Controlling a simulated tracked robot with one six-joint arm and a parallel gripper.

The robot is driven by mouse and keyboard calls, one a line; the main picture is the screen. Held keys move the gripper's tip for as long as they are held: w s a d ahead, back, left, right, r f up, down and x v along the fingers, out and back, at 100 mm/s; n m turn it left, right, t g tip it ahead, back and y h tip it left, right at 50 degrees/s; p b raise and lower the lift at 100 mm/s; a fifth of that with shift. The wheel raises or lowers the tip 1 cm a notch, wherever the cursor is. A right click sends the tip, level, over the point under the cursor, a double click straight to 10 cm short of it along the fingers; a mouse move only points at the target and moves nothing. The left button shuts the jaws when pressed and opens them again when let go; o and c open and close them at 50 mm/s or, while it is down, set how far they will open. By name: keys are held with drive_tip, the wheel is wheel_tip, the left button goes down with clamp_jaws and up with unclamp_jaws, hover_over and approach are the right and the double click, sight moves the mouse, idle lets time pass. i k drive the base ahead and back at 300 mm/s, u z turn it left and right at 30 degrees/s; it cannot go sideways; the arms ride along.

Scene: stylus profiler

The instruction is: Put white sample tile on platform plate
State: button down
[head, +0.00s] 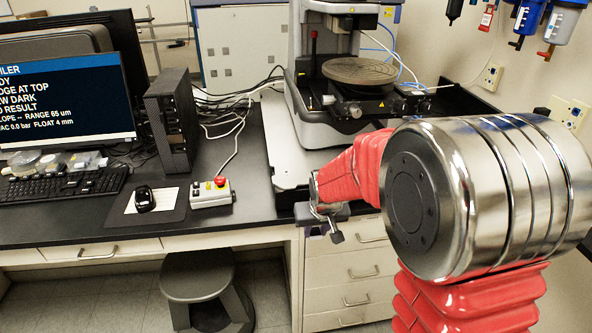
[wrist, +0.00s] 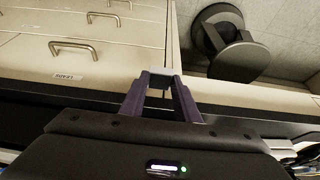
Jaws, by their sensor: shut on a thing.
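My gripper (head: 337,224) is in front of the bench's front edge, above the drawers, in the head view. In the wrist view my gripper (wrist: 160,84) has its two dark fingers converging on a small pale piece, the white sample tile (wrist: 158,72), which is held at the fingertips. The tile cannot be made out clearly in the head view. The platform plate (head: 350,72) is a round, grey-brown disc on the profiler's stage, farther back and higher than my gripper. No tile can be made out on it.
The profiler's column (head: 325,42) rises behind the plate. A control box (head: 211,193) with a red button, a mouse (head: 145,199), and a keyboard (head: 66,186) lie on the bench to the left. A stool (head: 199,277) stands below. Drawers (head: 350,272) are under my gripper.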

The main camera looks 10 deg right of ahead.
sight(298, 168)
drive_tip(key=k, duration=1.05)
drive_tip(key=u, duration=0.65)
drive_tip(key=i, duration=1)
drive_tip(key=z, duration=0.05)
